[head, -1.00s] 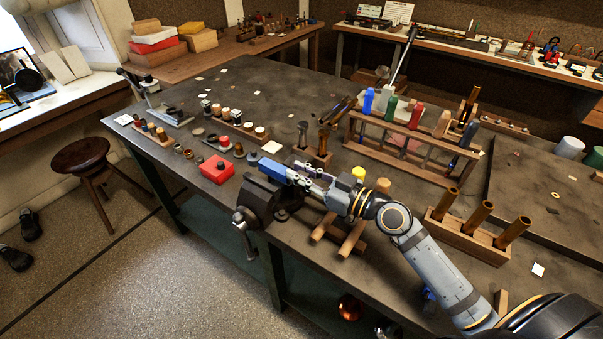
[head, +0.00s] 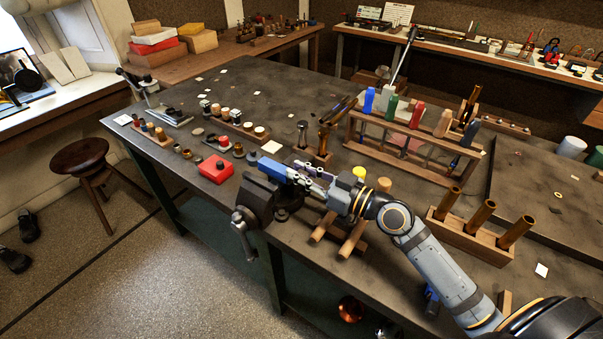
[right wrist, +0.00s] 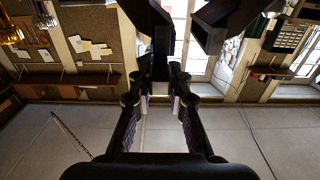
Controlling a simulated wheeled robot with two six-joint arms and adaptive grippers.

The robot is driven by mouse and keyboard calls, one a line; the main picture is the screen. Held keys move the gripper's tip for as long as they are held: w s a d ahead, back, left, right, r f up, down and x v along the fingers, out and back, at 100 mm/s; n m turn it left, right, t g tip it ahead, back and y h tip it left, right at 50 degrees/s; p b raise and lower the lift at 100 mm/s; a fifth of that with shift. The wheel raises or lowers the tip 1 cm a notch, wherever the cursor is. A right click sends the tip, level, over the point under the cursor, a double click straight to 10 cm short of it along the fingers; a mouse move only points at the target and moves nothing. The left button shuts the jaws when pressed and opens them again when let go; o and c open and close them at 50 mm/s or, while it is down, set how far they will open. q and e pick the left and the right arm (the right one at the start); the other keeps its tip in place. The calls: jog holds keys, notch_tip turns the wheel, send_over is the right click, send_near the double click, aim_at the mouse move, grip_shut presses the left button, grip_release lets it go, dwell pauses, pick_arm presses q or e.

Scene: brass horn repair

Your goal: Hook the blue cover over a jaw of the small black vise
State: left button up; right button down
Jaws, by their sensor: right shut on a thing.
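The blue cover (head: 273,170) is in my right gripper (head: 297,180), whose fingers are shut on its near right end. The small black vise (head: 254,202) is clamped at the table's front edge, with its handle hanging over the side. The cover is right at the top of the vise's jaws in the head view. I cannot tell whether it touches a jaw or is hooked over one. In the right wrist view the gripper fingers (right wrist: 160,85) point towards dark, backlit shapes at the top, and the cover's colour does not show. My left gripper is not in view.
A red box (head: 216,169) lies left of the vise. A wooden block with tools (head: 314,154) stands behind the gripper. Wooden bars (head: 340,233) lie under my right wrist. A rack of coloured handles (head: 408,135) stands behind, and a block with brass tubes (head: 470,235) to the right.

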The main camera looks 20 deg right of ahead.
dwell(0.4)
jog(key=c, duration=1.2)
grip_release()
